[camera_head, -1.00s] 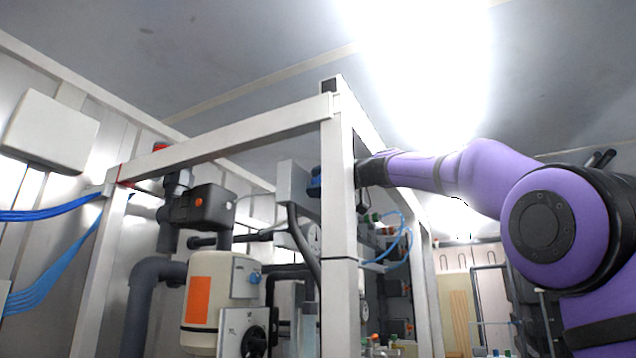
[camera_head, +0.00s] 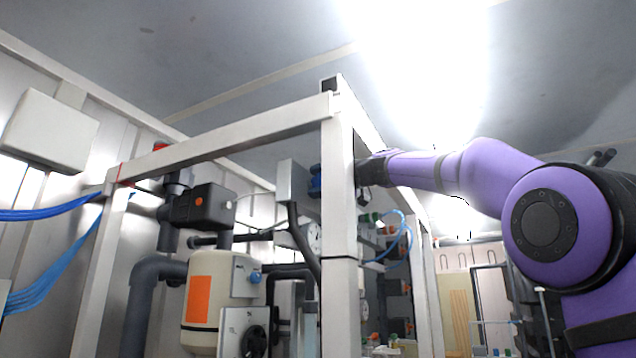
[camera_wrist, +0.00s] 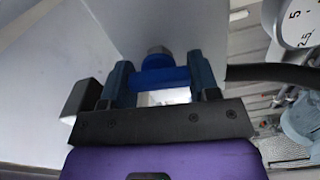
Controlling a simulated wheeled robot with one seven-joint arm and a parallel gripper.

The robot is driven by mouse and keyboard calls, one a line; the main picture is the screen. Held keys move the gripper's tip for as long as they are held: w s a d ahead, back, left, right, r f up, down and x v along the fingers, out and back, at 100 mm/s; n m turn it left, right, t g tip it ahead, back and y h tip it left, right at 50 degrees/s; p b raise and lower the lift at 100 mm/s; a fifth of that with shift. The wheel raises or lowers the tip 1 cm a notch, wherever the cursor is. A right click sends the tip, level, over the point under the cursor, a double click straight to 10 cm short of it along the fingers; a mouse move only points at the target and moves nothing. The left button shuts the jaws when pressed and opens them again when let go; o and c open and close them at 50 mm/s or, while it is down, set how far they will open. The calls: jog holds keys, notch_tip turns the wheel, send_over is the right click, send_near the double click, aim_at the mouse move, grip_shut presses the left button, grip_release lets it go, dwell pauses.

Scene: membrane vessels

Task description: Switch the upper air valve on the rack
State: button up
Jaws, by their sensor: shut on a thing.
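The upper air valve has a blue handle (camera_wrist: 160,76) and sits against a pale panel in the wrist view. The handle also shows, small, in the head view (camera_head: 315,180), beside a grey box on the rack (camera_head: 338,215). My gripper (camera_wrist: 162,88) has one finger on each side of the blue handle and is shut on it. In the head view, my gripper is partly hidden behind the rack's white post.
A round gauge (camera_wrist: 297,22) and a black hose (camera_wrist: 270,73) lie to the right in the wrist view. A cream tank (camera_head: 208,300) and grey pipes stand inside the frame. Blue tubes (camera_head: 405,235) hang just below my wrist.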

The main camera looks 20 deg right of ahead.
jog(key=o, duration=0.9)
jog(key=v, duration=1.1)
